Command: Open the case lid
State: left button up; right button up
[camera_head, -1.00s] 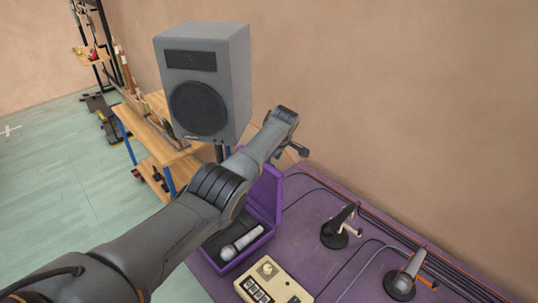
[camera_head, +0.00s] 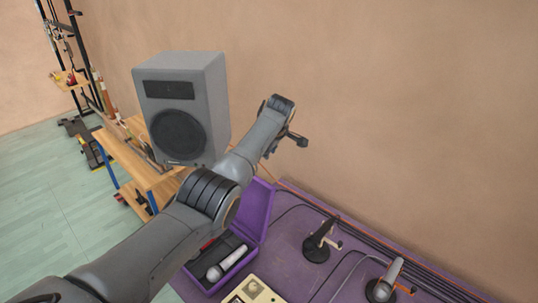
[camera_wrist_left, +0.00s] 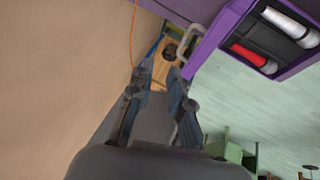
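The purple case (camera_head: 200,284) stands on the purple table with its lid (camera_head: 260,207) raised, so its dark interior shows. A silver microphone (camera_head: 228,262) lies inside, with a red one partly hidden by my arm. In the left wrist view the case (camera_wrist_left: 224,22) is at upper right, with the silver (camera_wrist_left: 290,26) and red (camera_wrist_left: 248,54) microphones inside and a pale handle (camera_wrist_left: 188,48) at its edge. My left gripper (camera_wrist_left: 156,88) is open, with nothing held between its fingers. In the head view it (camera_head: 297,138) is above and beyond the lid. My right gripper is not in view.
A grey speaker (camera_head: 180,135) stands left of my left arm. Stand-mounted microphones (camera_head: 320,242) (camera_head: 385,280), cables and a cream device (camera_head: 252,291) are on the purple table. A wooden bench (camera_head: 135,160) is at left. The wall runs behind the table.

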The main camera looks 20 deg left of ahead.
pick_arm(q)
jog(key=v, duration=1.3)
jog(key=shift+d, duration=0.2)
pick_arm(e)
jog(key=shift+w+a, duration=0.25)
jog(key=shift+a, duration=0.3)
pick_arm(q)
jog(key=shift+w, duration=0.1)
